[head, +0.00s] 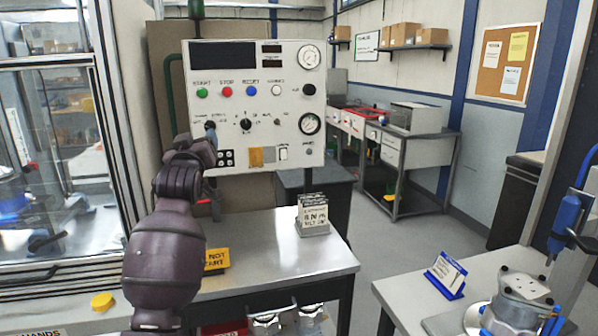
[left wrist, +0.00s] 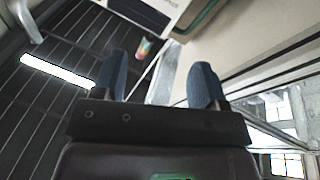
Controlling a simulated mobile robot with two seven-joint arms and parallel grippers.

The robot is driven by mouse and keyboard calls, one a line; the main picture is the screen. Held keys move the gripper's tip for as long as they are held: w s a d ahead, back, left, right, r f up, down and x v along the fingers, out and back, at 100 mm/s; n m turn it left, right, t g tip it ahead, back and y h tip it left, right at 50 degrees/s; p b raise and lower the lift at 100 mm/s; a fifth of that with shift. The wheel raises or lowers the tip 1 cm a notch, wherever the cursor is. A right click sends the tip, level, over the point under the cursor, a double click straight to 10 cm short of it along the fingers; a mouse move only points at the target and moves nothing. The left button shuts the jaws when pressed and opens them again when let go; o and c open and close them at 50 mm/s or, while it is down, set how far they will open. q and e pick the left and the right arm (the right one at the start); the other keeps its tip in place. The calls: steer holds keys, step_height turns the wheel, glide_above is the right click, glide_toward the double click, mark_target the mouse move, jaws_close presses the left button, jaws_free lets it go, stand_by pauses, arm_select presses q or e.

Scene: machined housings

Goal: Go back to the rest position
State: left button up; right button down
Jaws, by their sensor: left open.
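My left arm rises from the bottom of the head view, and its gripper (head: 209,142) is in front of the lower left of the grey control panel (head: 228,109). From the head the wrist largely hides the fingers, so I cannot tell whether they touch the panel. In the left wrist view the two blue fingers of the left gripper (left wrist: 161,80) stand wide apart with nothing between them. My right gripper is in neither view.
A glazed machine enclosure (head: 45,278) stands close on the left. A steel table (head: 275,262) under the panel carries a card holder (head: 313,229) and a yellow sign (head: 216,260). At lower right, another table (head: 398,292) holds a machined housing (head: 520,303). Open floor (head: 428,232) lies between.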

arm_select(q)
steer(key=s+a+f+m+g+h, duration=0.1)
steer(key=s+f+m, duration=0.1)
steer(key=s+f, duration=0.6)
steer(key=s+f+m+g+h, duration=0.15)
steer(key=s+f, duration=0.35)
steer(key=f, duration=0.8)
steer(key=s+a+f+m+g, duration=0.1)
steer(key=s+f+m, duration=0.2)
steer(key=s+f, duration=0.5)
steer(key=s+a+f+g, duration=0.1)
steer(key=s+f+g, duration=0.1)
steer(key=s+f, duration=0.9)
steer(key=s+a+f+n+g, duration=0.1)
steer(key=s+f+g, duration=0.2)
steer(key=s+f, duration=0.7)
steer(key=shift+s+a+f, duration=0.3)
steer(key=shift+s+f, duration=0.1)
steer(key=shift+s, duration=0.8)
steer(key=shift+y, duration=0.25)
